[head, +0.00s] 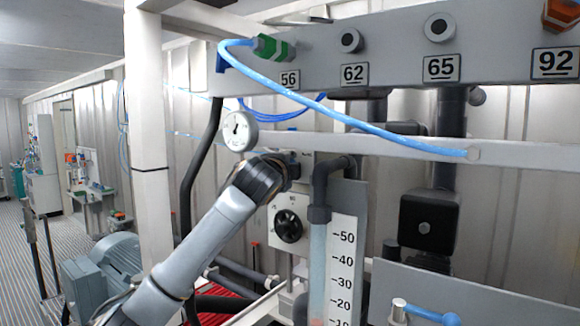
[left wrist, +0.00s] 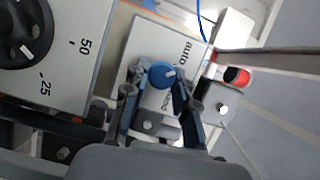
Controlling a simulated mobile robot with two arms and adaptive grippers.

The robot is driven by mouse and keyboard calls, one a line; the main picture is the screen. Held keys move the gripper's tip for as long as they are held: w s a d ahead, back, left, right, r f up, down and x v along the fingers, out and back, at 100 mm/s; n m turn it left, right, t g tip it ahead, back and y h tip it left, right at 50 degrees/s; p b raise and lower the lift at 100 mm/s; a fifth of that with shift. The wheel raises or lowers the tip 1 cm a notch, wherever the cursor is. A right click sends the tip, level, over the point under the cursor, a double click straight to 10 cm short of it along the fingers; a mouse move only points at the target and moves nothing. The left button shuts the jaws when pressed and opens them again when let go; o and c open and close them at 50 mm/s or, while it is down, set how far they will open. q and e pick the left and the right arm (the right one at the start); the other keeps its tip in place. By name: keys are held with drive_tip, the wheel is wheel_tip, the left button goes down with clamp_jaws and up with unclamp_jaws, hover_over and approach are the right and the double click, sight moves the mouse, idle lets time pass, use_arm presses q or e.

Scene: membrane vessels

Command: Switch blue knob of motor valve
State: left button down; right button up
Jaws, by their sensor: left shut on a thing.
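The blue knob (left wrist: 161,73) has a white mark and sits on a pale plate (left wrist: 135,60) lettered "auto", with a second, partly covered word. My left gripper (left wrist: 155,90) is shut on the knob, one finger on each side of it. In the head view my left arm reaches up from the bottom to the valve area, and its wrist (head: 262,178) hides the knob and the fingers. My right gripper is in neither view.
A black dial (head: 289,225) on a white panel is close below my left wrist; it also shows in the left wrist view (left wrist: 25,30). A red button (left wrist: 238,76) lies right of the plate. A gauge (head: 239,131), a grey pipe (head: 320,190) and a blue hose (head: 350,120) are nearby.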

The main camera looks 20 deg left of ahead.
use_arm(q)
drive_tip(key=c, duration=1.1)
unclamp_jaws()
drive_tip(key=shift+a, duration=0.1)
drive_tip(key=shift+o, duration=0.2)
drive_tip(key=s, duration=1.2)
drive_tip(key=shift+d+r, duration=0.15)
drive_tip(key=shift+d, duration=0.1)
